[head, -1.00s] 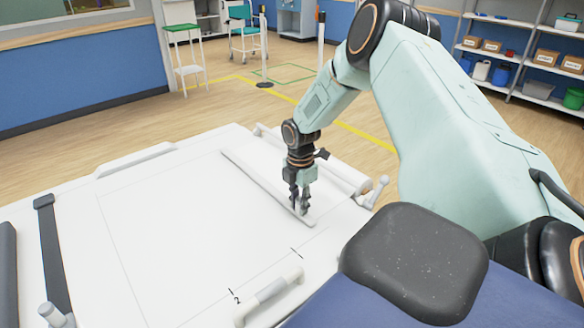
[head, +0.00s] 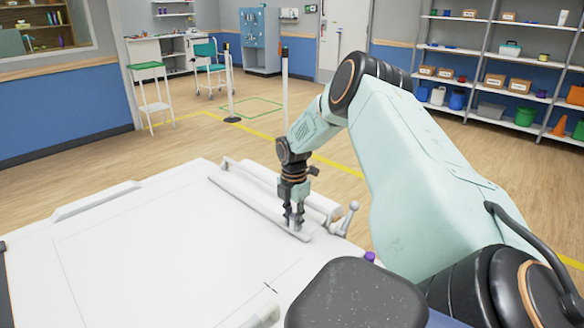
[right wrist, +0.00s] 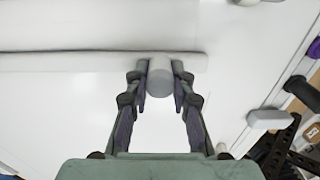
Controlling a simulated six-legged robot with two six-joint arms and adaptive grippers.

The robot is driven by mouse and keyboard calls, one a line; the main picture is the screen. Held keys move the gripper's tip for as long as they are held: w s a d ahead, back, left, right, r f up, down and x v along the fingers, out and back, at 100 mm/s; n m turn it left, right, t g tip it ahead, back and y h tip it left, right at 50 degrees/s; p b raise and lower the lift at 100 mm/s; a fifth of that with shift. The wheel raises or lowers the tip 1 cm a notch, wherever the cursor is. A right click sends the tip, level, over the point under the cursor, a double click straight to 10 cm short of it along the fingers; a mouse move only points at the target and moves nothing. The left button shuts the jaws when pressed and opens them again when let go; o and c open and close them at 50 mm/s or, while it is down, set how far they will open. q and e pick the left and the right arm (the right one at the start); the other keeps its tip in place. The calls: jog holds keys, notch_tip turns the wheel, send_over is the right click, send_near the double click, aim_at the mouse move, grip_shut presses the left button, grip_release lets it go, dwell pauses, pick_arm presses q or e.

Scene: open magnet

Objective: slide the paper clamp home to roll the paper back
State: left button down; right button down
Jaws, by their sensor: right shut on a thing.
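The paper clamp (head: 250,207) is a long pale bar lying across the white table top (head: 150,250), near its far right edge. My right gripper (head: 293,222) points down at the near end of the bar. In the right wrist view its fingers (right wrist: 160,92) are closed around a round grey post at the end of the clamp bar (right wrist: 80,63). The white paper roll (head: 268,177) lies beyond the clamp and parallel to it, with a narrow gap between them. My left gripper is out of view.
A small crank handle (head: 347,217) stands at the near end of the roll. A dark pad (head: 357,298) fills the front right. A raised pale rail (head: 97,200) runs along the far left table edge. The table's middle is clear.

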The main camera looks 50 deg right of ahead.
jog(key=c, duration=1.1)
grip_release()
jog(key=shift+d, duration=0.25)
jog(key=shift+c, duration=0.2)
jog(key=shift+a, duration=0.1)
jog(key=shift+r, duration=0.15)
notch_tip(320, 180, up, 12)
